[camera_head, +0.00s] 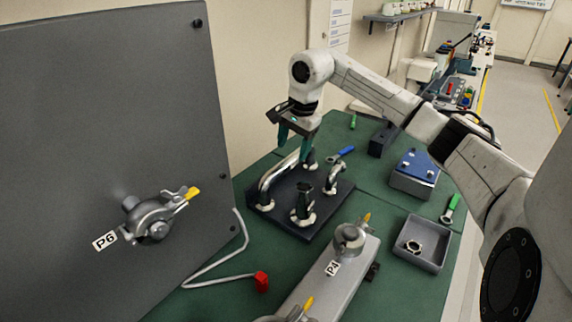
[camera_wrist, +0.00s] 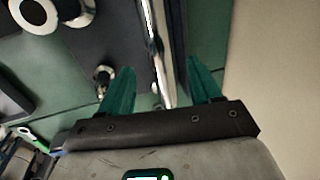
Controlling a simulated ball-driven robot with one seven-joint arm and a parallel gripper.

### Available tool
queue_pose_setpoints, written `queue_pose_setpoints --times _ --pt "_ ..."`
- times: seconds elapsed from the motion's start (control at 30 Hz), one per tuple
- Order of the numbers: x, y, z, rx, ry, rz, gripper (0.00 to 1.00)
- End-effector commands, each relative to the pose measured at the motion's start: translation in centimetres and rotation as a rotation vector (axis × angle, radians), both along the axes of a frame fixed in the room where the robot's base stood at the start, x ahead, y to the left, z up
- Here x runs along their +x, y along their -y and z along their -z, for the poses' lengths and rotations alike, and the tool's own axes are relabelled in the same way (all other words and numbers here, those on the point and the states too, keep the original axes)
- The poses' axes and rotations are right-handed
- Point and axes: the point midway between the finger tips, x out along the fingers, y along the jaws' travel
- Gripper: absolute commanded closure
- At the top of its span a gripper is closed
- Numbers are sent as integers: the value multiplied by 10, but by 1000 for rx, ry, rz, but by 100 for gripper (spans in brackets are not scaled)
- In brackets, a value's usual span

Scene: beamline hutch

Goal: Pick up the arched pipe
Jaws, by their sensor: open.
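The arched pipe (camera_head: 278,178), a shiny silver tube with pale flanged ends, stands on a dark base plate (camera_head: 318,228) on the green table. My gripper (camera_head: 293,145) is open above the far part of the pipe, with its teal fingers pointing down. In the wrist view, a bright tube, seemingly the same pipe (camera_wrist: 157,45), runs through the gap between the two open fingers (camera_wrist: 161,70). I cannot tell whether either finger touches it. The fingers partly hide the pipe's far end in the head view.
A shorter elbow pipe (camera_head: 338,174) and a dark fitting (camera_head: 303,201) share the base plate. A grey panel (camera_head: 100,120) with a P6 clamp port rises at left. A P4 block (camera_head: 328,275), a grey tray (camera_head: 418,258) and a blue-topped box (camera_head: 414,178) stand nearby.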

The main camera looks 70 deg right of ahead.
Motion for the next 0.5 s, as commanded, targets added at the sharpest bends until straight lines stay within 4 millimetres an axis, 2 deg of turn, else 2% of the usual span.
queue_pose_setpoints --times 0.27,0.5 --pt "5 0 20 3 1 -1 37" --pt "12 -1 51 4 0 0 37"
